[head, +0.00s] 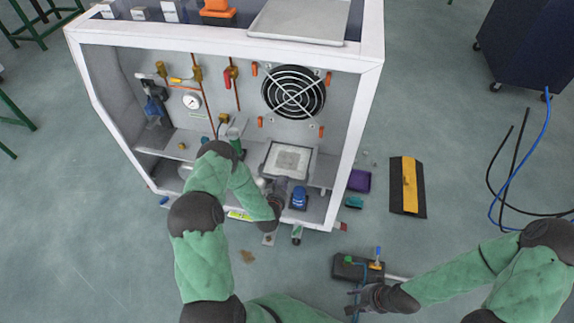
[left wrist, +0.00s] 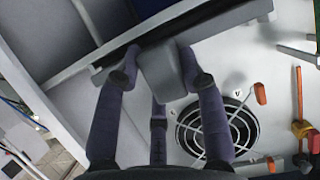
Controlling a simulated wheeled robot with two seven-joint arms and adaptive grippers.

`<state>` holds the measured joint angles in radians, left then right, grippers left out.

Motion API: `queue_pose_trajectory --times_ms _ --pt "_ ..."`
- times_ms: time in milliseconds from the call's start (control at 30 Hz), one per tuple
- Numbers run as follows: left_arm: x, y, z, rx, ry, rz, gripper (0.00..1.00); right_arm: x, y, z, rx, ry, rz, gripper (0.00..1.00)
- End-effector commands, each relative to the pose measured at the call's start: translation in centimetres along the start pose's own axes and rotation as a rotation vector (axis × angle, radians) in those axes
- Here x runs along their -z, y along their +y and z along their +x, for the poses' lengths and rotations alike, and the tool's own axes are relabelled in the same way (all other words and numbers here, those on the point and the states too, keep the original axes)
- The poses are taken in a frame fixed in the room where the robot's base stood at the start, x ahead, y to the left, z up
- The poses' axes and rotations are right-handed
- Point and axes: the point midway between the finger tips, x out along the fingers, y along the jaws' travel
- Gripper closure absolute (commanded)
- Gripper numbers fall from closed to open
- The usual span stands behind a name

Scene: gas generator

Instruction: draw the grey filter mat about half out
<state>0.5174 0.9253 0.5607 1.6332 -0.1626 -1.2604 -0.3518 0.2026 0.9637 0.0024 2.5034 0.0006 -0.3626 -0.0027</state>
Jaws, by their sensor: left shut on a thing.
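The grey filter mat (head: 288,160) appears as a pale square in a grey frame inside the open cabinet, below the fan. My left gripper (head: 279,186) is at the front edge of that frame. In the left wrist view my left gripper (left wrist: 163,72) has its fingers closed around a grey block-like tab (left wrist: 160,75) on the front of a dark-edged flat slot. How far the mat is out is hard to tell. My right gripper (head: 366,298) is low at the right, beside a black box with a blue valve, apart from the cabinet; its fingers are unclear.
The white cabinet (head: 372,90) has side walls around the work area. The round fan (head: 293,92) is on its back wall. A blue item (head: 299,198) stands just right of my left gripper. A black-and-yellow ramp (head: 408,186), a purple box (head: 359,181) and hoses lie on the floor at right.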

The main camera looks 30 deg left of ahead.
Motion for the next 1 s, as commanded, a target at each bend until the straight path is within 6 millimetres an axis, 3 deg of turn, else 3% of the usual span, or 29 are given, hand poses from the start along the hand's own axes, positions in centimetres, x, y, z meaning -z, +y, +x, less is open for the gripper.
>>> queue_pose_trajectory --times_ms 1000 --pt "-2.6 0.0 -6.0 -0.001 -0.005 -0.001 0.99 0.0 -0.4 -1.0 0.000 0.000 0.000 0.60"
